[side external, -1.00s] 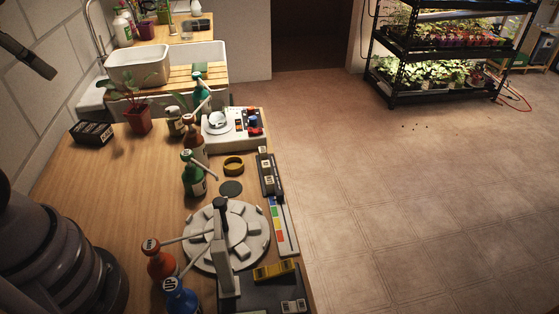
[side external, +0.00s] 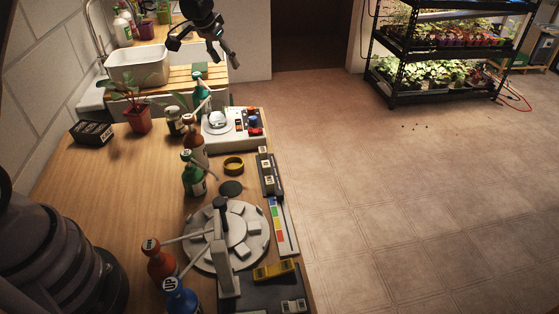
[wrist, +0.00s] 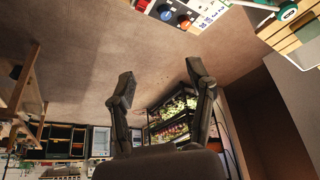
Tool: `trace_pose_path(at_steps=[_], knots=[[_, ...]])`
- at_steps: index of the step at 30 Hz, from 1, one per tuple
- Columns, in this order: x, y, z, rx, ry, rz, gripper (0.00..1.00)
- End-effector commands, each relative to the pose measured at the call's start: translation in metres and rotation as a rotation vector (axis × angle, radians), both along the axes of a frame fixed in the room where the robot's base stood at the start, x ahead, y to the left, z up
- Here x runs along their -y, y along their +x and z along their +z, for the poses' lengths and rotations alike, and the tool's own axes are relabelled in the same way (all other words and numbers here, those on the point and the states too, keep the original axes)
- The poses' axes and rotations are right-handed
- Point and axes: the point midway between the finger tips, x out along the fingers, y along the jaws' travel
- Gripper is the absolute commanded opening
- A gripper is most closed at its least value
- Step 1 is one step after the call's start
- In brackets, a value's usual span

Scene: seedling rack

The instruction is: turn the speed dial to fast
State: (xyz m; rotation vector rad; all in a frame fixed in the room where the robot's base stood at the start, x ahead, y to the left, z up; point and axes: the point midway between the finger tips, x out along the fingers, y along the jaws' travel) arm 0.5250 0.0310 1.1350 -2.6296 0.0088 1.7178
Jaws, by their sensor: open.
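A white control box (side external: 250,134) stands near the bench's right edge. It carries a round white dial (side external: 216,119), a blue knob (side external: 252,121) and a red knob (side external: 255,132).
Green-topped pump bottles (side external: 193,175) and a brown one (side external: 194,138) stand left of the box. A sink (side external: 208,52) is behind.

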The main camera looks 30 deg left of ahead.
Motion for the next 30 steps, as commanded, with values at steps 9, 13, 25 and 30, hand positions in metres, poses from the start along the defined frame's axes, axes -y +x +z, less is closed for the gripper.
trace_pose_path(at_steps=[9, 13, 25, 30], knots=[[-0.011, 0.046, -0.092, -0.019, 0.002, 0.005, 0.54], [-0.012, 0.05, -0.104, -0.021, 0.003, 0.006, 0.54], [-0.012, 0.081, -0.18, -0.022, 0.003, 0.006, 0.54], [-0.012, 0.091, -0.206, -0.022, 0.004, 0.006, 0.54]])
